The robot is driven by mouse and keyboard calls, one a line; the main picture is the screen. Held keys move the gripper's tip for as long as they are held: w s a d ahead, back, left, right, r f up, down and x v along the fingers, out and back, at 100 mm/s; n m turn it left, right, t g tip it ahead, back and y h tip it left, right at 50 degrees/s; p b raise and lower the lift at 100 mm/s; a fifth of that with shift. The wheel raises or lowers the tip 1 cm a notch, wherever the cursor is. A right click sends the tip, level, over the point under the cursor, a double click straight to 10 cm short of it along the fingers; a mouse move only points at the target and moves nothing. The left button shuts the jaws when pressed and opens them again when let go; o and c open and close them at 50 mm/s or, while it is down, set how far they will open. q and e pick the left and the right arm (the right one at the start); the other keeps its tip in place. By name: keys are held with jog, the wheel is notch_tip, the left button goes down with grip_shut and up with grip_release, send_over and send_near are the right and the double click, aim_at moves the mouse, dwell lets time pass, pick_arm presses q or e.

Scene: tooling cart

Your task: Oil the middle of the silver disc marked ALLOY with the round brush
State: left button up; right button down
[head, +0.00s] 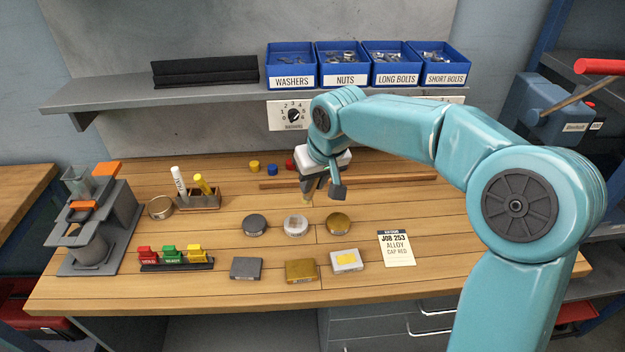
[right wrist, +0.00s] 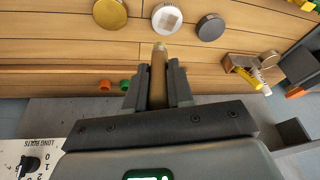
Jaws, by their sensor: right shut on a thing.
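My right gripper (head: 321,190) is shut on a brush with a brown handle; its pale tip points down. In the right wrist view the brush (right wrist: 158,78) stands out between the fingers. The silver disc (head: 295,225) lies on the bench between a dark grey disc (head: 255,224) and a brass-coloured disc (head: 338,223). My left gripper is not in view.
In front lie a dark block (head: 246,269), a brass block (head: 300,271) and a silver block (head: 347,261). A pen holder (head: 200,200) and round tin (head: 160,208) stand left. A wooden strip (head: 278,183) lies behind.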

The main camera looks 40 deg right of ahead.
jog(key=shift+w+f, duration=0.1)
dwell(0.3)
jog(key=shift+w+d+f, duration=0.1)
jog(key=shift+d+f, duration=0.1)
jog(key=shift+f, duration=0.2)
